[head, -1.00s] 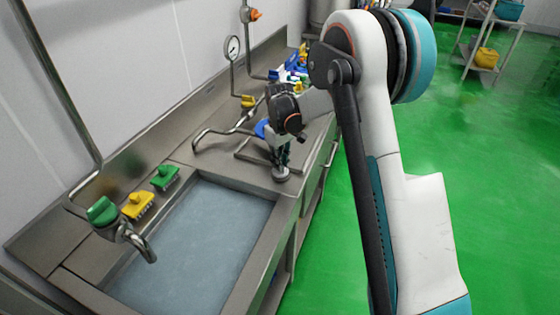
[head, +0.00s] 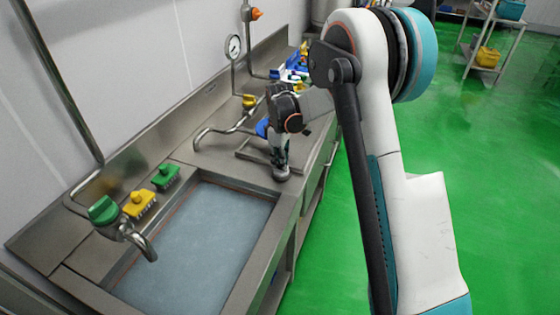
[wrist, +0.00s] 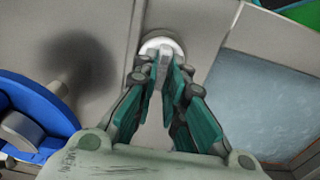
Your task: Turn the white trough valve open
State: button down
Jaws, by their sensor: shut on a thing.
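The white trough valve (wrist: 150,47) is a round knob with a pale grey bar across it, at the top middle of the wrist view. In the head view its round base (head: 281,175) shows grey on the steel counter, near the trough's right corner. My gripper (wrist: 165,68) is over the valve, with its green-and-grey fingers closed on the bar. In the head view my gripper (head: 280,157) points down onto the valve. The fingers hide part of the bar, so its exact angle is hard to tell.
The trough (head: 205,235) has a blue-grey surface inside. A blue round thing (wrist: 38,110) is close at my gripper's left. A bent pipe (head: 215,131) lies behind.

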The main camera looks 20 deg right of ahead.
jog(key=c, duration=1.7)
grip_release()
jog(key=shift+o, duration=0.2)
jog(key=shift+r, duration=0.1)
notch_tip(320, 180, up, 12)
